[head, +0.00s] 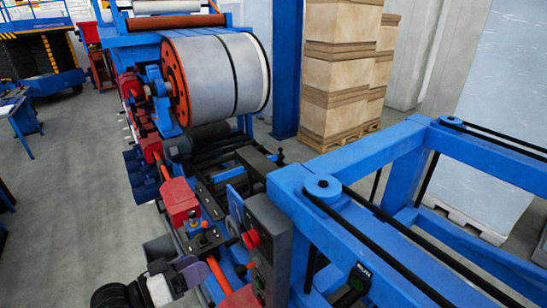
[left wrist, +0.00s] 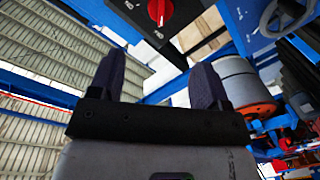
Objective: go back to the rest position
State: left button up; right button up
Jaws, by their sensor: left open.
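My left gripper (head: 193,270) is at the bottom left of the head view, beside the machine's row of red and blue parts. In the left wrist view its two dark fingers stand wide apart, and the left gripper (left wrist: 157,78) is open with nothing between them. A grey control box (head: 268,243) with a red knob (head: 251,238) stands to the right of the gripper in the head view. The red knob (left wrist: 158,10) also shows beyond the fingers in the left wrist view, apart from them. My right gripper is in neither view.
A large grey roll (head: 215,80) sits on the blue machine. A blue frame (head: 400,170) with black rails fills the right. Stacked boxes (head: 340,65) stand behind. Open grey floor (head: 75,190) lies to the left of the machine.

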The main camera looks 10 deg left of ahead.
pick_arm(q)
jog(key=s+a+f+m+g+y, duration=0.45)
jog(key=f+y, duration=0.35)
jog(key=y, duration=0.2)
jog(key=s+d+f+n+g+p, duration=0.1)
jog(key=s+d+f+p, duration=0.1)
jog(key=s, duration=0.5)
jog(key=s+d+f+g+p, duration=0.2)
jog(key=s+d+f, duration=0.2)
jog(key=s, duration=0.4)
jog(key=s+d+f+n+g+p, duration=0.1)
jog(key=s+d+f+g+p, duration=0.1)
jog(key=s+f, duration=0.3)
jog(key=s+d, duration=0.1)
jog(key=s, duration=0.2)
jog(key=shift+n, duration=0.35)
jog(key=shift+g, duration=0.25)
jog(key=shift+c, duration=0.4)
